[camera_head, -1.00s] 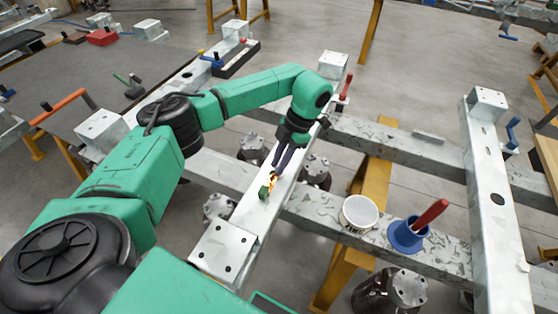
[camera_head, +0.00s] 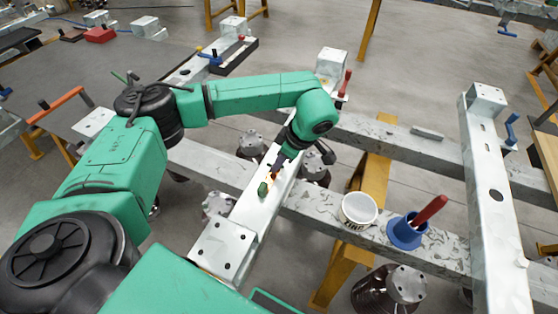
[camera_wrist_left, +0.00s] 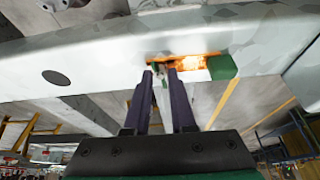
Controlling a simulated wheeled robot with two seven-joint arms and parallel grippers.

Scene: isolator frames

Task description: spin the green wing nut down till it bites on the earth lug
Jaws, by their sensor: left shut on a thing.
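The copper-orange earth lug (camera_wrist_left: 196,63) lies on the pale metal beam, with a green block (camera_wrist_left: 222,67) at one end. The green block also shows in the head view (camera_head: 263,189). My left gripper (camera_head: 274,174) comes down on the beam just beyond the green block. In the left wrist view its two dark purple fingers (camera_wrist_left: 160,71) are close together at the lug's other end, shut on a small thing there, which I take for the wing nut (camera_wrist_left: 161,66). My right gripper is not in view.
A white tub (camera_head: 359,210) and a blue holder (camera_head: 406,232) with a red handle stand on the cross beam to the right. A red-handled tool (camera_head: 344,84) stands by the beam's far end block. Dark cylindrical mounts sit beside and below the beams.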

